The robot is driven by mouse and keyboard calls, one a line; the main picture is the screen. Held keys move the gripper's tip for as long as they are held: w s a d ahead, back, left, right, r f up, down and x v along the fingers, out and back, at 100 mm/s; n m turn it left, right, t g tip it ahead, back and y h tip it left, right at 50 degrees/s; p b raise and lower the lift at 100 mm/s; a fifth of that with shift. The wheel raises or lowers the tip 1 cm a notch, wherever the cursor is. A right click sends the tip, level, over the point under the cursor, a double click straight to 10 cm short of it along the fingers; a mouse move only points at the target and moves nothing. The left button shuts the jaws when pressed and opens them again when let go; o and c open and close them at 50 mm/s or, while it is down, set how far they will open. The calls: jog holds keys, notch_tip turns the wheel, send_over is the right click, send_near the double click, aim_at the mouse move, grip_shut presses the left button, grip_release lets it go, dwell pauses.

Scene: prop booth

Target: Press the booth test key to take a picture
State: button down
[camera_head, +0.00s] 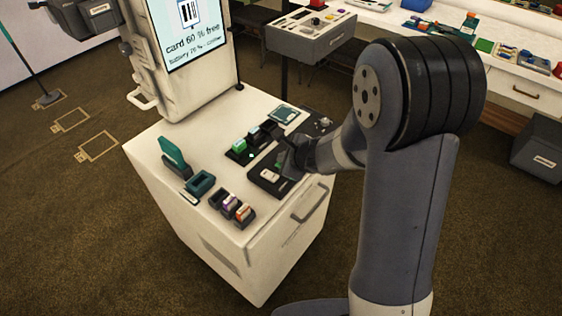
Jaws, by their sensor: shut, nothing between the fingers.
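The white booth cabinet (175,215) stands left of my arm, with several small items on its top. A long dark panel (257,183) lies on the right part of the top. It carries a small whitish key or switch (269,175) near its front end and a green patch beside it. I cannot read which key is the test key. My gripper (284,163) is shut and empty, low over this panel, just behind the whitish key. I cannot tell whether it touches the panel. My gripper and wrist hide the panel's middle.
A lit screen (192,32) rises at the cabinet's back. On the top are a teal upright card holder (172,156), a teal tray (199,184), a slotted block (231,207) and a holder with a green block (239,146). A grey control box (310,38) stands behind.

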jog(key=shift+r, duration=0.35)
notch_tip(320, 180, up, 5)
jog(key=p, duration=0.4)
jog(key=shift+p, duration=0.3)
jog(key=shift+f, duration=0.1)
dwell(0.3)
jog(key=shift+f+b, duration=0.85)
jog(key=shift+b, duration=0.05)
jog(key=shift+r+p, duration=0.35)
jog(key=shift+p, duration=1)
notch_tip(320, 180, up, 5)
jog(key=p, duration=0.3)
